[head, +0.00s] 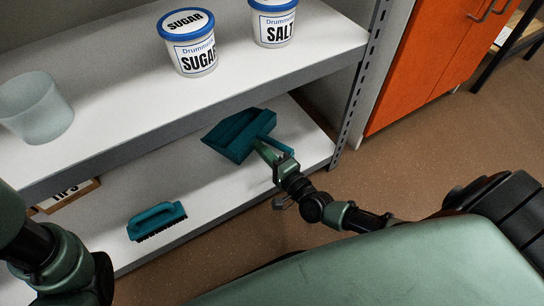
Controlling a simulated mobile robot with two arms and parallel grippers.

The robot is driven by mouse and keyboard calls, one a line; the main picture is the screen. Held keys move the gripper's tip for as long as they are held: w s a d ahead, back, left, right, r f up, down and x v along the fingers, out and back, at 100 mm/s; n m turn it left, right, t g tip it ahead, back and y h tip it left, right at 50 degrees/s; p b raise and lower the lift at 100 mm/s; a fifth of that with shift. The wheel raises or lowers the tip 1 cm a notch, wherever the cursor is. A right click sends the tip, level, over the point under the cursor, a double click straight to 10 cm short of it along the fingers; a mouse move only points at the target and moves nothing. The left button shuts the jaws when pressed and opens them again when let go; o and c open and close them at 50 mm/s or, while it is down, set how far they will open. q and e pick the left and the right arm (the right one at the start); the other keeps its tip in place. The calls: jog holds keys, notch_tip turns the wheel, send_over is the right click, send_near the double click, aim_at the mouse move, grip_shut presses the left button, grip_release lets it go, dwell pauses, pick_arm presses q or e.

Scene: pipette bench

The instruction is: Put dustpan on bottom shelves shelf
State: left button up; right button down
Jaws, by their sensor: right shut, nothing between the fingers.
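The teal dustpan (235,137) is over the bottom shelf (112,215), towards its right end. Its pan faces up and left, and a handle-like part reaches right towards my right gripper. My right gripper (264,151) is right at the dustpan's near right side, shut with nothing between its fingers. I cannot tell whether it touches the dustpan, or whether the dustpan rests fully on the shelf. My left arm shows at the lower left, but its gripper is not in view.
A teal brush (157,220) lies on the bottom shelf, left of the dustpan. A box marked TIPS (68,195) sits farther left. The upper shelf (118,120) overhangs it, holding a translucent tub (36,108), a sugar tub (190,48) and a salt tub (273,22). A perforated post (360,85) stands right.

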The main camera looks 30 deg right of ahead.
aim_at(239, 146)
jog(key=shift+w+a, duration=0.1)
jog(key=shift+w, duration=0.45)
jog(key=w+a, duration=0.2)
jog(key=a, duration=0.1)
jog(key=w+a, duration=0.1)
jog(key=a, duration=0.1)
jog(key=shift+r+p, duration=0.1)
jog(key=shift+p, duration=0.3)
